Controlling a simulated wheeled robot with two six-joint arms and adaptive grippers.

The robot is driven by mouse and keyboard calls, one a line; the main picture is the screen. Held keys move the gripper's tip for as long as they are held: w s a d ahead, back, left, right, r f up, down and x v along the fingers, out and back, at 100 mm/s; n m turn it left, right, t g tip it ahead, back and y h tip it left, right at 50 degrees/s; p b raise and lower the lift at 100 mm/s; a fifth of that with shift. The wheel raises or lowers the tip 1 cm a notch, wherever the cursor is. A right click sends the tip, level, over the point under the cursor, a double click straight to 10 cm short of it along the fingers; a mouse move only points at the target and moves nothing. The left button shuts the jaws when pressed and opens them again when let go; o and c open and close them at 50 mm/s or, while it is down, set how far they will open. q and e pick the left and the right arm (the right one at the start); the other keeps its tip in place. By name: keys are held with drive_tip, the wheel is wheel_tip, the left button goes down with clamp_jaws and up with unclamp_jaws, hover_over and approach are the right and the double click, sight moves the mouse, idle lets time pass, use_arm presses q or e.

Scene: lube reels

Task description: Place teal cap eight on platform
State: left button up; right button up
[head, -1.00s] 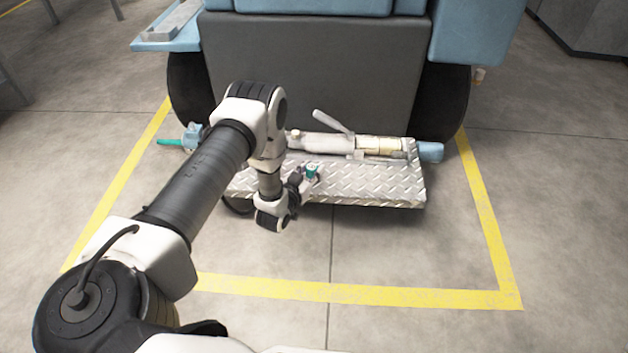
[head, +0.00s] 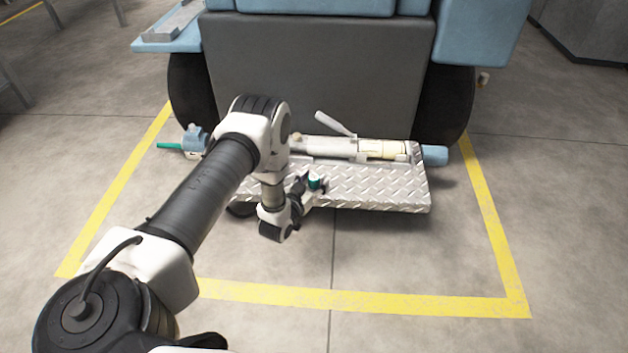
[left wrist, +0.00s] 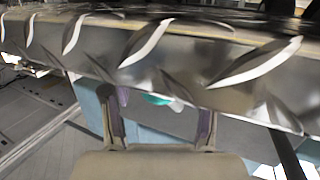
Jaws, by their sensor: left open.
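The platform (head: 375,186) is a silver diamond-plate step low at the front of the blue and grey machine. A small teal cap (head: 315,184) is at its front edge, left of the middle. My left gripper (head: 312,185) is at the cap, its fingers small and partly hidden by my wrist. In the left wrist view the two fingers (left wrist: 160,122) are spread apart below the tread plate (left wrist: 200,55), with a bit of teal (left wrist: 157,99) between them. I cannot tell whether the cap rests on the plate or touches a finger. My right gripper is not in view.
A white cylinder with a lever (head: 335,148) lies across the back of the platform. A blue fitting with a teal handle (head: 170,146) is at the left. Black tyres (head: 445,105) stand either side. Yellow floor tape (head: 400,302) surrounds the area; the floor in front is clear.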

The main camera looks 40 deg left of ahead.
use_arm(q)
drive_tip(key=shift+s+r, duration=0.15)
drive_tip(key=shift+r, duration=0.15)
drive_tip(key=p+v, duration=0.7)
drive_tip(key=v, duration=0.4)
drive_tip(key=s+d+f+g+h, duration=0.2)
drive_tip(key=s+d+f+g, duration=0.2)
drive_tip(key=s+d+g, duration=0.5)
drive_tip(key=s+d+r+g, duration=0.1)
drive_tip(key=s+d+g, duration=0.2)
drive_tip(key=s, duration=0.5)
drive_tip(key=s+d+r+m+g, duration=0.1)
drive_tip(key=s+d+r+g, duration=0.1)
drive_tip(key=s, duration=0.5)
drive_tip(key=shift+s+d+r+g+h, duration=0.35)
drive_tip(key=shift+d+g, duration=0.25)
drive_tip(key=shift+g, duration=0.4)
